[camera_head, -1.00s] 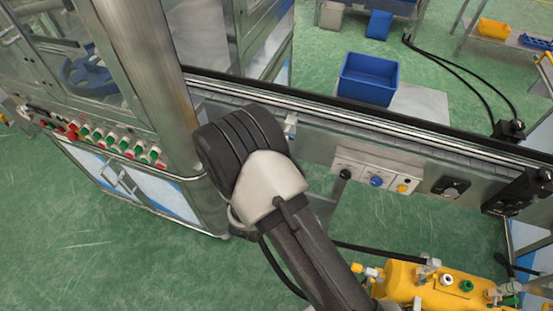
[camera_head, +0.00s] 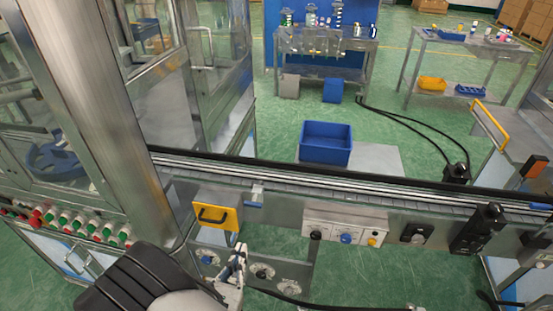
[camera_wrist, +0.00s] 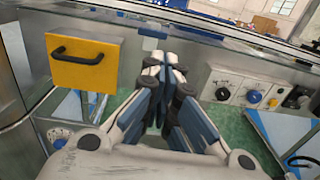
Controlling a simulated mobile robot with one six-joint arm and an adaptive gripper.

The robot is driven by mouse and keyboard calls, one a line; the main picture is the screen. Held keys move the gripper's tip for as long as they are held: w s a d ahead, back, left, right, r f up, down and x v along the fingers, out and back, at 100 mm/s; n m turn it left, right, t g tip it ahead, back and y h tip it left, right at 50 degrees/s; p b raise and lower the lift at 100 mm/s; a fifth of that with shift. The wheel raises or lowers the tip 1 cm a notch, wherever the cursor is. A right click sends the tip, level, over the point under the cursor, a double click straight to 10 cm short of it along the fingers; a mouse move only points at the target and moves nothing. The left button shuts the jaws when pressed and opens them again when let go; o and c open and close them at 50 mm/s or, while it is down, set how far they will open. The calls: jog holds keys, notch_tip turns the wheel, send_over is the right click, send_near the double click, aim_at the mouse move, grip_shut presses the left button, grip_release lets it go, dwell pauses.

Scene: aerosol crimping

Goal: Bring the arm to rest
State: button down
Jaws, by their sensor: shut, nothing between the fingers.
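My gripper (camera_head: 239,252) is low in the head view, in front of the machine's long rail. In the wrist view, my gripper (camera_wrist: 163,72) has its fingers together with nothing between them. It points toward the metal front panel below the rail. It is between a yellow plate with a black handle (camera_wrist: 85,62) on the left and a button panel (camera_wrist: 238,92) on the right. No contact with either shows.
A glass-walled machine (camera_head: 130,120) with a row of coloured buttons (camera_head: 75,226) stands at the left. The rail (camera_head: 340,182) runs across the view. Beyond it are a blue bin (camera_head: 325,143), a worktable (camera_head: 325,42) and a right-hand table (camera_head: 465,45). Green floor lies between them.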

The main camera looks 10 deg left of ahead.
jog(key=w+d+r+m+g+h, duration=0.35)
jog(key=d+r+m+h, duration=0.5)
jog(key=d, duration=0.35)
jog(key=s+d+r+m+g+h, duration=0.1)
jog(key=s+d+r+m+g, duration=0.2)
jog(key=d, duration=0.4)
jog(key=s+d+r+m+g+h, duration=0.1)
jog(key=d+r+m+g, duration=0.2)
jog(key=d+m+g, duration=0.25)
jog(key=s+d+r+m+g+y, duration=0.2)
jog(key=s+d+m+g+y, duration=0.15)
jog(key=s+m, duration=0.3)
jog(key=s+d+r+m+g+y, duration=0.2)
jog(key=s+d+m+y, duration=0.3)
jog(key=s, duration=0.3)
jog(key=s+a+r+m+t+y, duration=0.1)
jog(key=a+r+m+t+y, duration=0.3)
jog(key=m, duration=0.2)
jog(key=shift+s+a+r, duration=0.2)
jog(key=shift+a+r, duration=0.05)
jog(key=shift+a, duration=0.15)
jog(key=c, duration=2.3)
grip_release()
